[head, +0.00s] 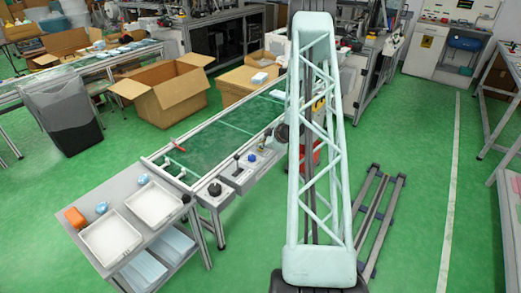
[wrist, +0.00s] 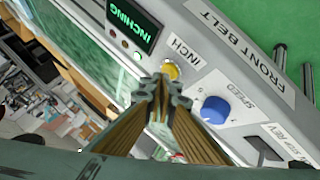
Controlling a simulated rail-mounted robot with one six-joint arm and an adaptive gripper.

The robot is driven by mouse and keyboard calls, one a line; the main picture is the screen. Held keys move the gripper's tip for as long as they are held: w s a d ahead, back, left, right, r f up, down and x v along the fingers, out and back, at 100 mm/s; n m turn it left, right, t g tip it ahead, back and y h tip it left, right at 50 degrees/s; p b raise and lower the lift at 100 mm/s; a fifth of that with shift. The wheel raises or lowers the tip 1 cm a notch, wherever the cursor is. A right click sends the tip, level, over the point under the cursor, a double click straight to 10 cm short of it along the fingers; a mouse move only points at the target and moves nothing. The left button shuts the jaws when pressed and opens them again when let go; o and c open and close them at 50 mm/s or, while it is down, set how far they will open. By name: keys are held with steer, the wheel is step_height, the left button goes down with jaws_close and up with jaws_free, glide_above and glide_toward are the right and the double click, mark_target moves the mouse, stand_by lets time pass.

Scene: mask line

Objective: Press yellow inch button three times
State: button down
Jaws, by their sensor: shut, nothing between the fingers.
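The yellow inch button (wrist: 171,71) is a small round cap on a grey panel, beside the label INCH (wrist: 187,54). My gripper (wrist: 163,87) is shut and empty in the wrist view. Its fingertips are right at the button and cover its lower part. I cannot tell whether they touch or press it. A dark display (wrist: 134,22) above reads INCHING in green letters. In the head view the grey control panel (head: 238,177) stands at the conveyor's near side, but the yellow button cannot be made out there.
A blue speed knob (wrist: 214,108) sits close to the right of the fingers, with a black switch (wrist: 262,150) beyond it. A plate reads FRONT BELT (wrist: 240,40). In the head view, a cart with white trays (head: 110,238) stands left of the panel, beside the green conveyor (head: 215,142).

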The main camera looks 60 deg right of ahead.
steer(key=shift+r, duration=0.5)
steer(key=shift+r+p, duration=1.55)
steer(key=shift+r, duration=0.95)
steer(key=shift+w+a+r, duration=0.1)
stand_by(0.8)
